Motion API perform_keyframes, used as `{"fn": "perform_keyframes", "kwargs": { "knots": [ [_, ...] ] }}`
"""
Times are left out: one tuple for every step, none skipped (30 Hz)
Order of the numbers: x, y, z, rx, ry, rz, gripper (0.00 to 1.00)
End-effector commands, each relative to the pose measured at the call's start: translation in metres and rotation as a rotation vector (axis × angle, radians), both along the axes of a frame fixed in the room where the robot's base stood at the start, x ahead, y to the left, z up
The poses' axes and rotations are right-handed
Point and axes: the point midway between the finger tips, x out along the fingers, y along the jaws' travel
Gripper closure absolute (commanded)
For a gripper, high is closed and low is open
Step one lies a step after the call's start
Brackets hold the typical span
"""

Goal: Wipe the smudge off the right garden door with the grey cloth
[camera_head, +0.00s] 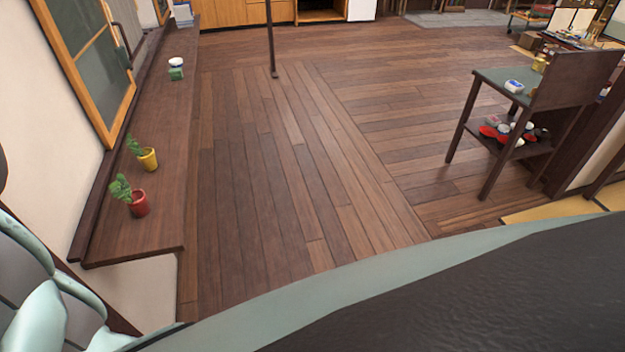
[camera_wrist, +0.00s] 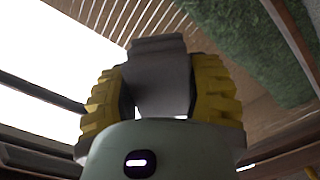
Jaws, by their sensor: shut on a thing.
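In the wrist view my gripper (camera_wrist: 163,95) has two yellow ribbed fingers. They are closed on a grey cloth (camera_wrist: 160,62), which stands up between them as a folded block. Beyond it are a green hedge (camera_wrist: 245,45), a slatted wooden surface (camera_wrist: 175,22) and a dark wooden frame bar (camera_wrist: 290,38) at the upper right. I cannot tell whether the cloth touches anything. I cannot pick out the smudge or the right garden door with certainty. The head view shows neither the gripper nor the cloth.
In the head view a dark ledge (camera_head: 165,205) runs along the left wall, with a red pot (camera_head: 138,204) and a yellow pot (camera_head: 148,160). A two-tier stand (camera_head: 488,118) is at the right. A thin dark post (camera_head: 271,40) stands beyond. The plank floor (camera_head: 300,150) is mostly clear.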

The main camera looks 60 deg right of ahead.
Motion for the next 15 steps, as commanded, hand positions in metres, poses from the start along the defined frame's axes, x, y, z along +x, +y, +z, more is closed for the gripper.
{"fn": "perform_keyframes", "kwargs": {
  "knots": [
    [0.005,-0.005,0.001,-0.001,-0.002,-0.007,0.83],
    [0.007,-0.006,0.002,-0.001,-0.002,-0.006,0.83],
    [0.010,-0.009,0.002,0.000,-0.002,-0.006,0.83],
    [0.012,-0.010,0.002,0.001,-0.003,-0.006,0.83],
    [0.014,-0.012,0.003,0.002,-0.004,-0.004,0.83],
    [0.016,-0.014,0.003,0.002,-0.005,-0.004,0.83],
    [0.018,-0.015,0.003,0.002,-0.005,-0.004,0.83],
    [0.020,-0.017,0.003,0.002,-0.004,-0.004,0.83],
    [0.022,-0.019,0.002,0.001,-0.004,-0.005,0.83],
    [0.023,-0.020,0.002,0.001,-0.003,-0.006,0.83],
    [0.023,-0.020,0.002,0.001,-0.003,-0.006,0.83],
    [0.024,-0.021,0.002,0.001,-0.003,-0.006,0.83],
    [0.024,-0.021,0.003,0.001,-0.002,-0.005,0.83],
    [0.023,-0.020,0.005,0.001,-0.003,-0.004,0.83],
    [0.023,-0.020,0.007,0.001,-0.003,-0.004,0.83]
  ]
}}
